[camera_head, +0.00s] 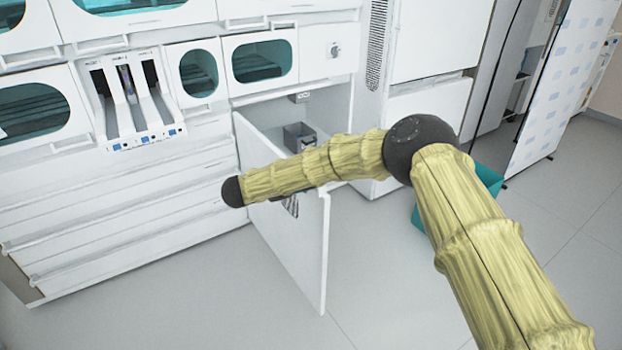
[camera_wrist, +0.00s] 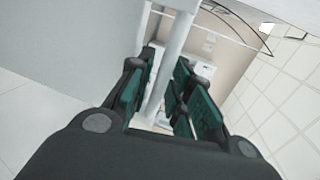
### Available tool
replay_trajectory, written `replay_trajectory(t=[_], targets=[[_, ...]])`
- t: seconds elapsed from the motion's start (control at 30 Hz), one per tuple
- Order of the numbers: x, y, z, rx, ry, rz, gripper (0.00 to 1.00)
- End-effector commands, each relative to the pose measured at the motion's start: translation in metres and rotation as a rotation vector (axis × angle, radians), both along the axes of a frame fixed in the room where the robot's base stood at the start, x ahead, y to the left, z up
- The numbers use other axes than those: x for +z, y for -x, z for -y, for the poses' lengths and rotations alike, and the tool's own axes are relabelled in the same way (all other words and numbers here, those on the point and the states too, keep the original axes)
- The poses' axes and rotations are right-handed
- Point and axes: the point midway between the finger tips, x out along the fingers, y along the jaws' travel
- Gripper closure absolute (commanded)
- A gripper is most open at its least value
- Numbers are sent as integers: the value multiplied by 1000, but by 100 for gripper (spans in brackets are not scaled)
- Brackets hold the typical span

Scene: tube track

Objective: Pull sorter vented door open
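The sorter's door (camera_head: 285,215), a flat white panel, stands swung out from the white cabinet, with the compartment behind it exposed. Dark slanted slots (camera_head: 291,206) show on the door just below my forearm. My arm reaches leftward across the door, and its black joint (camera_head: 232,191) lies left of the door. In the wrist view, my gripper's (camera_wrist: 166,72) green-padded fingers are spread apart. A pale bar (camera_wrist: 172,60) runs between them; I cannot tell whether it is a handle or an edge, or whether they touch it.
A small grey box-like part (camera_head: 300,134) sits inside the exposed compartment. White drawer fronts (camera_head: 120,200) lie left of the door, and a teal bin (camera_head: 487,178) stands behind my elbow. Grey floor (camera_head: 390,290) is clear in front of the door.

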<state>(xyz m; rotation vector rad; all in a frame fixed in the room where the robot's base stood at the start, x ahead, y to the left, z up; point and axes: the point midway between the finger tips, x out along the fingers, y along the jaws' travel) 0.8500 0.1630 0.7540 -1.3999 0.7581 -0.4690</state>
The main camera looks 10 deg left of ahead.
Motion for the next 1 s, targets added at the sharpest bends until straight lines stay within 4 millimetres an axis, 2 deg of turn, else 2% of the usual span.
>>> replay_trajectory(t=[0.17,0.6,0.8,1.0], targets=[[4,13,-15,2,-1,0,79],[19,66,-67,0,1,0,79],[22,78,-79,-2,0,0,79],[22,81,-81,-2,0,0,79]])
